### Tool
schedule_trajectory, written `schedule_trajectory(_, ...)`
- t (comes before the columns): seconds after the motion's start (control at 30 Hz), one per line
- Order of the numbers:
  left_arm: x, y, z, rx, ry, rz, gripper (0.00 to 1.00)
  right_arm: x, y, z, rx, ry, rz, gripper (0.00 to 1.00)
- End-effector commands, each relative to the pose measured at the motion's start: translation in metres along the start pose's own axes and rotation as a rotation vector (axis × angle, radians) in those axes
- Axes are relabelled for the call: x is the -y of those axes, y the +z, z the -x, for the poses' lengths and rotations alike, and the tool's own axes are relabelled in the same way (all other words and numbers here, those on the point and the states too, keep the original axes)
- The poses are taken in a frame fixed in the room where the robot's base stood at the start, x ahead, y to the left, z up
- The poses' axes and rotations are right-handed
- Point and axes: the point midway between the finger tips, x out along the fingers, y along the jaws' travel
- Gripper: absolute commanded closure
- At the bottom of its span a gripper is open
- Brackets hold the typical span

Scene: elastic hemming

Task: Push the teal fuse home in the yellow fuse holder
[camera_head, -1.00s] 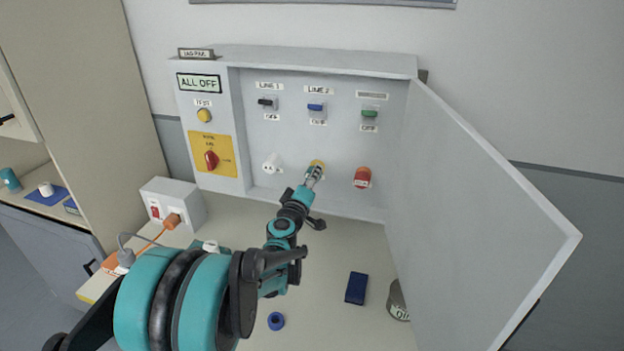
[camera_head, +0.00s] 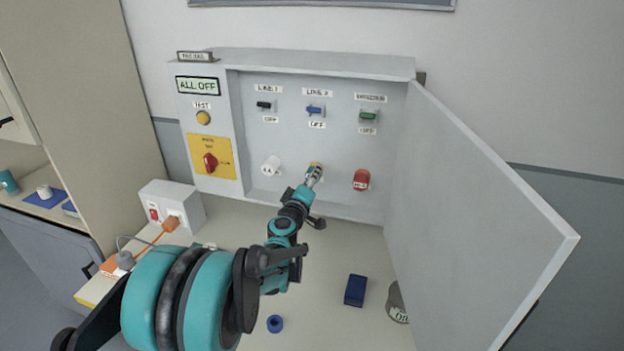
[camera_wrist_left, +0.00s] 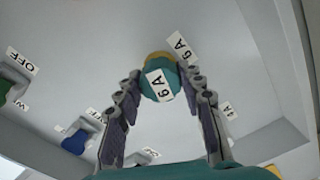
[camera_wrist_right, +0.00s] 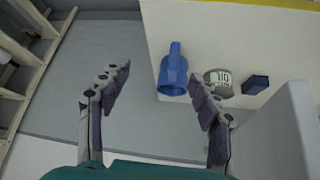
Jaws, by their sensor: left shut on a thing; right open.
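The teal fuse (camera_wrist_left: 160,84), labelled 6A, sits between the fingers of my left gripper (camera_wrist_left: 162,80), which is shut on it. In the left wrist view the yellow fuse holder (camera_wrist_left: 158,56) shows just behind the fuse, on the panel's back wall. In the head view my left gripper (camera_head: 314,172) reaches into the open panel and covers most of the fuse and the holder. How deep the fuse sits in the holder cannot be told. My right gripper (camera_wrist_right: 160,80) is open and empty, away from the panel; it is out of the head view.
A white holder (camera_head: 271,165) and a red one (camera_head: 361,179) flank the yellow one. Three switches sit above. The open panel door (camera_head: 470,210) stands at the right. A blue box (camera_head: 355,290), a can (camera_head: 397,303) and a blue mug (camera_wrist_right: 173,75) stand on the counter.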

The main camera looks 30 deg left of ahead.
Motion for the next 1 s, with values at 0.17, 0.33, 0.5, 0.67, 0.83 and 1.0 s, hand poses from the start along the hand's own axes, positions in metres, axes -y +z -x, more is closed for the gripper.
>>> schedule_trajectory(0.17,0.0,0.0,-0.001,0.0,0.0,0.0,0.38,0.0,0.0,0.0,0.0,0.0,0.0,0.37)
schedule_trajectory(0.33,0.0,0.0,-0.001,0.0,0.0,0.0,0.38,0.0,0.0,0.0,0.0,0.0,0.0,0.37)
schedule_trajectory(0.5,0.0,0.0,0.004,0.0,0.0,0.0,0.38,0.0,0.0,0.0,0.0,0.0,0.0,0.37)
schedule_trajectory(0.67,0.0,0.0,0.029,-0.001,-0.001,0.0,0.38,0.0,0.0,0.0,0.0,0.0,0.0,0.37)
schedule_trajectory(0.83,0.0,0.0,0.068,-0.001,0.0,0.0,0.38,0.0,0.0,0.0,0.0,0.0,0.0,0.37)
schedule_trajectory(1.0,0.0,0.0,0.1,-0.001,-0.001,0.0,0.38,0.0,0.0,0.0,0.0,0.0,0.0,0.37)
